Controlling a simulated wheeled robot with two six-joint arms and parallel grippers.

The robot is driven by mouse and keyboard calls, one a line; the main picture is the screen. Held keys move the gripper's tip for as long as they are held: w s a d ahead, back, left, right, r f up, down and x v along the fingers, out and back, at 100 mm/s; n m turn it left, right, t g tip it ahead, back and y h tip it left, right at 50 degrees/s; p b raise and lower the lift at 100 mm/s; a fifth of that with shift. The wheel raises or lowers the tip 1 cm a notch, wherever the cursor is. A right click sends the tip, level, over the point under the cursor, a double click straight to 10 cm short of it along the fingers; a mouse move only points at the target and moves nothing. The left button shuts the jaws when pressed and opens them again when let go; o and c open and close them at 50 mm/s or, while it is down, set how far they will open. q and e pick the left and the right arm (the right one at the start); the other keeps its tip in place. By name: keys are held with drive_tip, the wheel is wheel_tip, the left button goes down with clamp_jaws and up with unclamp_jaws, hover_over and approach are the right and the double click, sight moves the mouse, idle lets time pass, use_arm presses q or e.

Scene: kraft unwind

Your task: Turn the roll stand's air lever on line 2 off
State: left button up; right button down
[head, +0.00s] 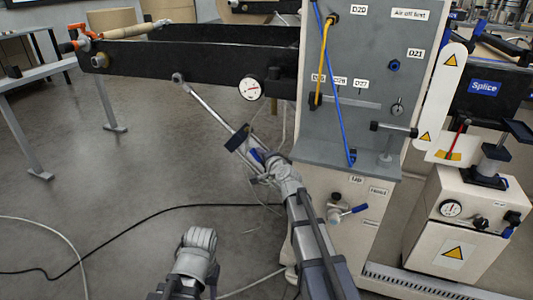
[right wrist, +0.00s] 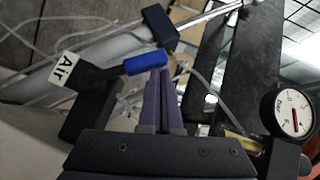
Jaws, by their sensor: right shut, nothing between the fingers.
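The air lever's blue handle (right wrist: 146,63) sticks out from a black valve body (right wrist: 88,110) beside a white "Air" tag (right wrist: 64,70) in the right wrist view. A small patch of the blue handle (head: 257,155) shows in the head view, partly hidden by my right gripper. My right gripper (head: 264,163) is shut and empty. In the right wrist view its fingertips (right wrist: 157,76) lie right at the handle's free end; I cannot tell whether they touch it. No line number is readable at this lever.
A pressure gauge (head: 249,89) sits on the dark stand arm (head: 200,65). Hoses and cables lie on the open floor at left.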

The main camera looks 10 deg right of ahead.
drive_tip(key=shift+w+a+r+n+g+h+p, duration=0.1)
drive_tip(key=shift+w+a+n+g+h+p, duration=0.35)
drive_tip(key=shift+a+g+p, duration=0.3)
drive_tip(key=shift+w+a+f+n+g+h+p, duration=0.25)
drive_tip(key=shift+w+a+f+n+p, duration=0.15)
drive_tip(key=shift+p, duration=0.25)
drive_tip(key=a+f+n+g+h, duration=0.1)
drive_tip(key=w+f+n+g+h+p, duration=0.1)
drive_tip(key=f, duration=0.1)
drive_tip(key=a+f+n+g+h, duration=0.1)
drive_tip(key=g, duration=0.1)
drive_tip(key=shift+w+a+f+h, duration=0.2)
drive_tip(key=shift+w+a+h, duration=0.1)
drive_tip(key=shift+h, duration=0.1)
drive_tip(key=shift+a, duration=0.15)
drive_tip(key=shift+r+p, duration=0.1)
drive_tip(key=shift+p, duration=0.25)
